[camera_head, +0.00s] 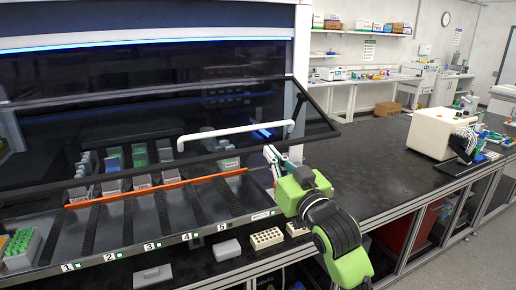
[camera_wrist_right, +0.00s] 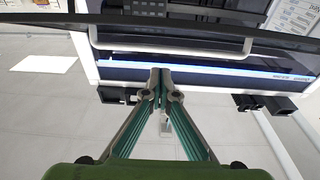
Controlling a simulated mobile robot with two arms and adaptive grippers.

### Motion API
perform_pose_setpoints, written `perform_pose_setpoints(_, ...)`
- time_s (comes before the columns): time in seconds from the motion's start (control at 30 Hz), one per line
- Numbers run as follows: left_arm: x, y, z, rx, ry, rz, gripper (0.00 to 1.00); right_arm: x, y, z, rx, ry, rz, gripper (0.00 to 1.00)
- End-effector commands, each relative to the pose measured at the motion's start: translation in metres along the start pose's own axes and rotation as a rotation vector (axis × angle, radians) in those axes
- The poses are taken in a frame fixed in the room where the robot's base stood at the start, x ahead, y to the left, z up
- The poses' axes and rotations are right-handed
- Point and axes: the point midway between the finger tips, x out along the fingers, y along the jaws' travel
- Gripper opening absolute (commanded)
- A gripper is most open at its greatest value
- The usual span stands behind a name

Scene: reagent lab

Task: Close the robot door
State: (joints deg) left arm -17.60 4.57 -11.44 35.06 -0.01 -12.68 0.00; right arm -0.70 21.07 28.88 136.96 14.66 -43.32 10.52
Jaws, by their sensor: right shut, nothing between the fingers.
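The robot door is a dark, see-through panel (camera_head: 60,180) on the front of a large white machine. It is tilted outward, raised above the deck. A white bar handle (camera_head: 235,131) runs along its lower part; it also shows in the right wrist view (camera_wrist_right: 170,48). My right gripper (camera_head: 268,150) is just below the handle's right end, near the door's lower edge. In the wrist view its fingers (camera_wrist_right: 160,72) are together and empty, with the handle beyond their tips. I cannot tell in the head view whether they touch the door. My left gripper is out of view.
The numbered deck (camera_head: 140,215) holds racks and an orange rail (camera_head: 155,188) under the door. A white tube rack (camera_head: 266,238) and a grey box (camera_head: 227,250) stand in front. The dark bench (camera_head: 385,180) to the right is mostly clear, with a beige instrument (camera_head: 435,136) farther off.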

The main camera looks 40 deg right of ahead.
Motion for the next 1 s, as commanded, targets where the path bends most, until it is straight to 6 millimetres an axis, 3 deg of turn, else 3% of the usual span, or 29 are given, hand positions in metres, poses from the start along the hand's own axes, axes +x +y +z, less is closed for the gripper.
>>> perform_pose_setpoints(0.03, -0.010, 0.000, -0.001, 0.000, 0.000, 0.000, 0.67, 0.013, 0.000, -0.006, 0.000, 0.001, 0.001, 0.00)
perform_pose_setpoints(0.3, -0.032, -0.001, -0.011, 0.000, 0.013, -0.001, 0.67, 0.066, 0.000, -0.003, 0.000, -0.002, 0.000, 0.00)
perform_pose_setpoints(0.4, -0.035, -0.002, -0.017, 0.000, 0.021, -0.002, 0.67, 0.066, 0.000, 0.018, 0.001, -0.005, 0.001, 0.00)
perform_pose_setpoints(0.6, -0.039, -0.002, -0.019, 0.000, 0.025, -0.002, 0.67, 0.070, 0.000, 0.034, 0.001, -0.001, 0.000, 0.00)
perform_pose_setpoints(1.0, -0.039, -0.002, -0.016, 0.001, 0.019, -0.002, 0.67, 0.070, 0.000, 0.038, -0.001, 0.001, 0.000, 0.00)
